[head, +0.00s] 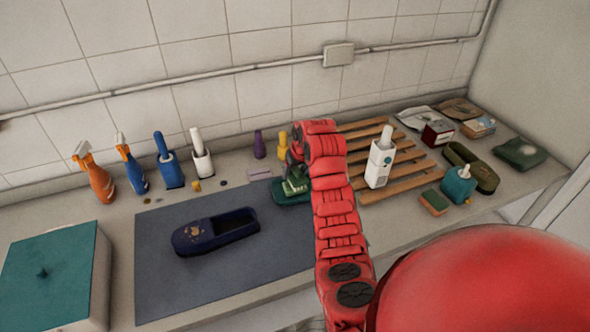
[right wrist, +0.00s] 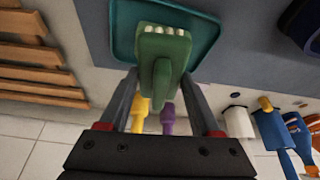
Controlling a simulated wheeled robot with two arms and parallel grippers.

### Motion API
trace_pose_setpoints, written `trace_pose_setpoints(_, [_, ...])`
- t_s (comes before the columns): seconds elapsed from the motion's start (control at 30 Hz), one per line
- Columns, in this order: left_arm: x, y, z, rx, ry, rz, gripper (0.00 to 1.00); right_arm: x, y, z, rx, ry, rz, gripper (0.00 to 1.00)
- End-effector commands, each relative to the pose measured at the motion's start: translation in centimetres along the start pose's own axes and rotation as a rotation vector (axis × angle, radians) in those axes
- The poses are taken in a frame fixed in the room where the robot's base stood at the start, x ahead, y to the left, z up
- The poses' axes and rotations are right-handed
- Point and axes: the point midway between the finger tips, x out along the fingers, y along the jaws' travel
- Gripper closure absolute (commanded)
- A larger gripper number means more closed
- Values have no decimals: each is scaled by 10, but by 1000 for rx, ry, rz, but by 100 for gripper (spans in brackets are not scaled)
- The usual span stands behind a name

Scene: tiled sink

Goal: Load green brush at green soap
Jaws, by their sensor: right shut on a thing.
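A green brush (right wrist: 165,50) with pale bristles is between the fingers of my right gripper (right wrist: 158,105) in the right wrist view. The gripper is shut on its handle. In the head view my right gripper (head: 291,168) is at the left end of the red arm, with the brush (head: 296,186) below it. The brush head overlaps a teal-green tray (head: 283,200) on the counter, also in the right wrist view (right wrist: 123,35). I cannot tell whether brush and tray touch. No piece clearly identifiable as green soap shows. My left gripper is not in view.
A blue mat (head: 165,275) with a dark blue dish (head: 190,242) lies to the left. Purple (head: 259,145) and yellow (head: 282,139) items stand behind the tray.

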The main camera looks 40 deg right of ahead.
Motion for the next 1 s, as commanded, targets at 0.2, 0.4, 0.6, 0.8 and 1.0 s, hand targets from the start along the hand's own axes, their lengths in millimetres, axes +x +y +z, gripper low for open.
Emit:
trace_pose_setpoints(0.2, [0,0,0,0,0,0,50,0,0,0,0,1,0,80])
trace_pose_setpoints(0.4, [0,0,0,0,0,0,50,0,0,0,0,1,0,80])
trace_pose_setpoints(0.6, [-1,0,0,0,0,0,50,2,0,0,0,0,0,80])
trace_pose_setpoints(0.8, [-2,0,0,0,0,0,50,4,0,2,0,0,0,80])
trace_pose_setpoints(1.0, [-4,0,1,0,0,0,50,6,0,2,0,0,0,80])
